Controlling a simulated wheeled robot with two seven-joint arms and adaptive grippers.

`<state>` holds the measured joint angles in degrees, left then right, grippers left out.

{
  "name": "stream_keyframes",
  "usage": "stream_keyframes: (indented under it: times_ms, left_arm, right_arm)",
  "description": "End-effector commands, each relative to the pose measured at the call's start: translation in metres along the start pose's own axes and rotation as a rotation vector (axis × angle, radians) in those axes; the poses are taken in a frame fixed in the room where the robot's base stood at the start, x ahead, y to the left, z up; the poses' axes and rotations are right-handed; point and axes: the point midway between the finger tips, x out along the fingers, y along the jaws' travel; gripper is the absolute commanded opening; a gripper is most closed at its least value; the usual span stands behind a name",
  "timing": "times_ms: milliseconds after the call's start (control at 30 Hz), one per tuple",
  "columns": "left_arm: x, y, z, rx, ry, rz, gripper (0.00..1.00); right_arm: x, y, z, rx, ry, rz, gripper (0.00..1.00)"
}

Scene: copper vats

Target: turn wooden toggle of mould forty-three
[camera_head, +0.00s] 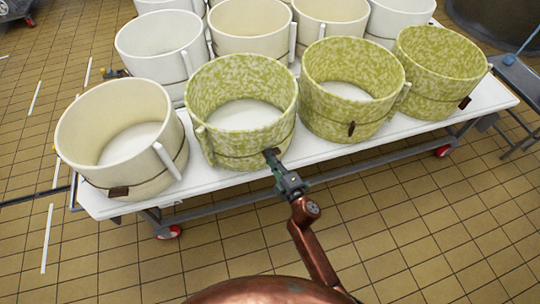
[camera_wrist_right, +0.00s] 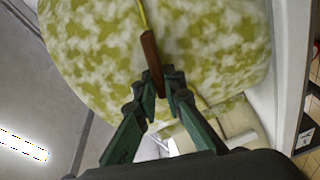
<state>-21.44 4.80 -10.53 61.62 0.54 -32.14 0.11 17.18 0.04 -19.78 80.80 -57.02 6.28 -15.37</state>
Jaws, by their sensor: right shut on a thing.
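A round mould with green and pale mottling (camera_head: 240,95) stands upright at the front of a white table, and its wall fills much of the wrist view (camera_wrist_right: 90,50). A thin band circles its lower wall. The brown wooden toggle (camera_wrist_right: 150,55) sits on this band, slightly tilted in the wrist view. My right gripper (camera_head: 274,158) reaches the mould's front from below right. Its fingertips (camera_wrist_right: 162,88) are shut on the toggle's near end. In the head view the gripper mostly hides the toggle. I can read no number on the mould. My left gripper is not in view.
A cream mould (camera_head: 118,140) stands to the left and two mottled green ones (camera_head: 352,90) to the right, each with a brown toggle. Several white moulds stand behind. The white table (camera_head: 225,182) has red wheels. Tiled floor in front is clear.

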Motion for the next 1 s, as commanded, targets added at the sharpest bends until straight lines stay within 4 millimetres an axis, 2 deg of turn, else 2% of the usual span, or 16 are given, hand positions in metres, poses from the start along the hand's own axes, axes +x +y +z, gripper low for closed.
stream_keyframes:
  times_ms: [433, 1000]
  left_arm:
    - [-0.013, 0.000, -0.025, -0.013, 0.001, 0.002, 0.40]
    - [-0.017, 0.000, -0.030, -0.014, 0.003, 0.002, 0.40]
  right_arm:
    - [0.000, -0.006, 0.000, -0.247, 0.002, -0.001, 0.00]
    - [0.000, -0.007, 0.000, -0.293, 0.002, -0.002, 0.00]
